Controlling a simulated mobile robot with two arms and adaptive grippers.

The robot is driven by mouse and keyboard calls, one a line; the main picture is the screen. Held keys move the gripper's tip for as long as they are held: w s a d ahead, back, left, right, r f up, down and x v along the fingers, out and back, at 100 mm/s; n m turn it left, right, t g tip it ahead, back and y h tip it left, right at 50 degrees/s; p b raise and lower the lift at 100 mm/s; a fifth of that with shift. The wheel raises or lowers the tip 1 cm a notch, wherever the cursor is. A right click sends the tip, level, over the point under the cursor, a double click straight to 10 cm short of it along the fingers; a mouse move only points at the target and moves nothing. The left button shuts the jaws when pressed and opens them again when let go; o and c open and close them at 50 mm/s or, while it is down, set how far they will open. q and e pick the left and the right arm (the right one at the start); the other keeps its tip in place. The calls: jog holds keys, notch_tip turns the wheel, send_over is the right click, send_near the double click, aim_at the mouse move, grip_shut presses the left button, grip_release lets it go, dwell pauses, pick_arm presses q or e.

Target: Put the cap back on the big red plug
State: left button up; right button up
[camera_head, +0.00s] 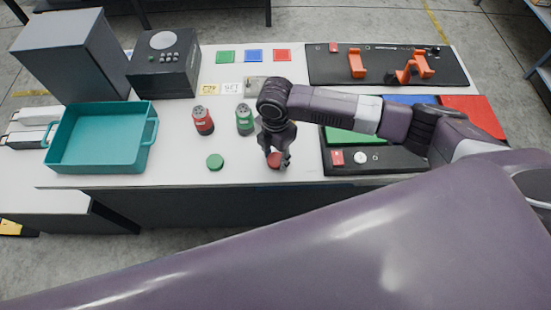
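The red plug (203,121) stands upright on the white table, its dark top with no cap on it. A red cap (274,160) is near the front edge of the table, right of the plug. My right gripper (277,157) points down at the red cap, with its fingers around or just over it. The fingers partly hide the cap, and I cannot tell whether they grip it or whether it still touches the table. My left gripper is not in view.
A green plug (244,119) stands uncapped beside the red one, and a green cap (215,161) lies in front. A teal tote (148,152) is at left. Black panels (440,68) fill the right side. The table between plugs and caps is clear.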

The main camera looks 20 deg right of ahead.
aim_at(275, 159)
jog(key=shift+c, duration=0.2)
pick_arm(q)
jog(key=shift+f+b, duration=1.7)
pick_arm(e)
notch_tip(275, 159, up, 20)
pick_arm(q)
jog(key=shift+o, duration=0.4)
